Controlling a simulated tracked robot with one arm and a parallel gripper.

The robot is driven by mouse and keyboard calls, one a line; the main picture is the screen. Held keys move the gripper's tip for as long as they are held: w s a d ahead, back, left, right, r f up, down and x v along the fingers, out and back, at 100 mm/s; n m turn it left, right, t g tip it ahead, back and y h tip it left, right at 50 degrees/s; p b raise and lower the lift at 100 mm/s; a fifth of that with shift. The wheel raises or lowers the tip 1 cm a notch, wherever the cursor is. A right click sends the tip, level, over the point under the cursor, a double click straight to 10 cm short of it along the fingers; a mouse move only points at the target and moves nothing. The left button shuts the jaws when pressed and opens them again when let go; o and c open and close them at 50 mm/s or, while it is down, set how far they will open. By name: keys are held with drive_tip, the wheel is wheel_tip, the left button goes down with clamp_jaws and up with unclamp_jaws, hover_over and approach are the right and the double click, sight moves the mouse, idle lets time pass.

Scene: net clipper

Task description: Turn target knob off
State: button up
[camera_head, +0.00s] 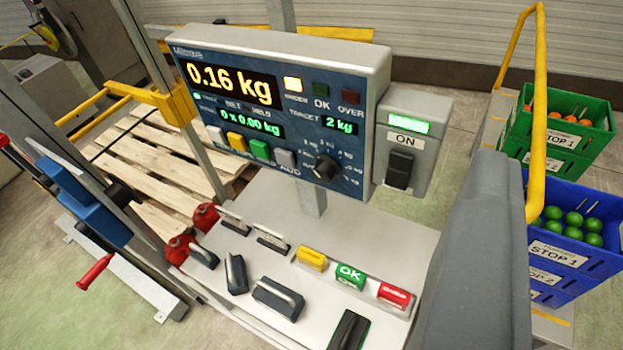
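The target knob (325,168) is a small black round dial at the lower right of the blue scale panel (215,95). White labels ring it; they are too small to read surely, and so is its pointer. Above it, the green target display (338,123) reads 2 kg. The large yellow display (230,84) reads 0.16 kg. The UNDER lamp (293,84) is lit; the OK and OVER lamps look dark. My gripper cannot be made out in this view, and nothing visible touches the knob.
A grey switch box (415,117) marked ON stands right of the panel. The console (365,225) below carries several handles and yellow, green and red buttons. A large grey upright shape (480,260) and a yellow rail (538,110) stand at right, near green and blue crates.

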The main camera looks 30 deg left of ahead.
sight(321, 178)
drive_tip(key=o, duration=0.4)
drive_tip(key=shift+a, duration=0.1)
drive_tip(key=w+a+f+m+t+y, duration=0.1)
drive_tip(key=w+a+f+m+y, duration=0.1)
drive_tip(key=w+a+f+m, duration=0.45)
drive_tip(key=w+a+f+m+y, duration=0.1)
drive_tip(key=w+a+f+y, duration=0.25)
drive_tip(key=a+f, duration=0.6)
drive_tip(key=s+a+f+m+t+h+p, duration=0.1)
drive_tip(key=a+f+m+h, duration=0.2)
drive_tip(key=f, duration=0.5)
drive_tip(key=a+f+m+t+h, duration=0.1)
drive_tip(key=a+f+m+h, duration=0.15)
drive_tip(key=f+m, duration=0.4)
drive_tip(key=shift+n+h, duration=0.3)
drive_tip(key=w, duration=0.4)
drive_tip(key=w+p, duration=0.1)
drive_tip(key=w, duration=0.4)
drive_tip(key=w+d, duration=0.1)
drive_tip(key=w, duration=0.3)
drive_tip(key=shift+w+f, duration=0.2)
drive_tip(key=shift+f, duration=0.05)
